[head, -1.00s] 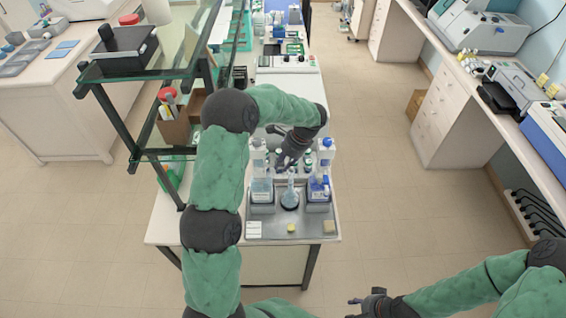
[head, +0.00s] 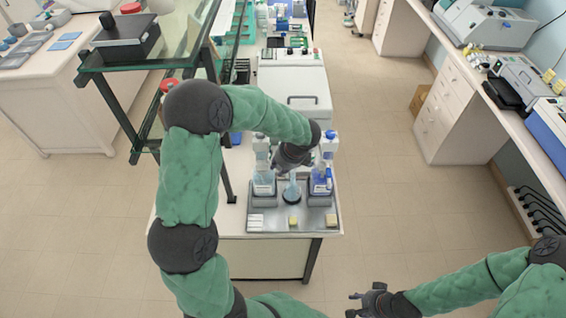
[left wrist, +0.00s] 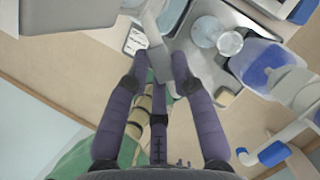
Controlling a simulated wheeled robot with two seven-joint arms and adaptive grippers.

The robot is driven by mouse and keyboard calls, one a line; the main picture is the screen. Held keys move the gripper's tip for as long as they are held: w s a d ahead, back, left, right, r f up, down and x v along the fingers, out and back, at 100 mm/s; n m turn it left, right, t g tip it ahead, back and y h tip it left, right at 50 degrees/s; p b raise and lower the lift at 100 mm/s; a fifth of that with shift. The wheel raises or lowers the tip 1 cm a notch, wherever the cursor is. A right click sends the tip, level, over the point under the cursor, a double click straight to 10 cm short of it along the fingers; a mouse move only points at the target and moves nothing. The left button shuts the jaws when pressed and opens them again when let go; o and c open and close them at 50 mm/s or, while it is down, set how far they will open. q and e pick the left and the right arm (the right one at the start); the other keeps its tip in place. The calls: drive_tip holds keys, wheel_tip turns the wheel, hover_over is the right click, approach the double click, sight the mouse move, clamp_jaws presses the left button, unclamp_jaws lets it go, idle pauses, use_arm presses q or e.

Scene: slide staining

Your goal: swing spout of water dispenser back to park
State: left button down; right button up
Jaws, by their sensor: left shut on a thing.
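The water dispenser (head: 263,182) holds pale blue liquid and stands at the left of the metal tray (head: 290,226). My left gripper (head: 281,171) is beside its upper part, just above the flask. In the left wrist view my left gripper (left wrist: 158,82) is shut on a pale strip, seemingly the dispenser's spout (left wrist: 153,38). The spout's exact angle is hidden in the head view by the gripper. A flask (head: 291,190) with pale blue liquid stands between the two dispensers. My right gripper (head: 368,300) is open and empty, low in the head view, away from the tray.
A second dispenser (head: 321,184) with dark blue liquid stands at the tray's right, close to my left gripper. A yellow block (head: 293,221), a tan block (head: 331,220) and a white card (head: 255,221) lie at the tray's front. A glass shelf (head: 195,48) stands to the left.

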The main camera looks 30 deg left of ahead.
use_arm(q)
drive_tip(key=s+a+m+t+h+p, duration=0.2)
drive_tip(key=s+m, duration=0.4)
drive_tip(key=m, duration=0.5)
drive_tip(key=shift+a+t+p, duration=0.35)
drive_tip(key=shift+a+t, duration=0.35)
drive_tip(key=shift+a, duration=0.5)
drive_tip(key=c, duration=1)
unclamp_jaws()
drive_tip(key=shift+a, duration=0.1)
drive_tip(key=v, duration=1.2)
drive_tip(key=shift+s, duration=0.1)
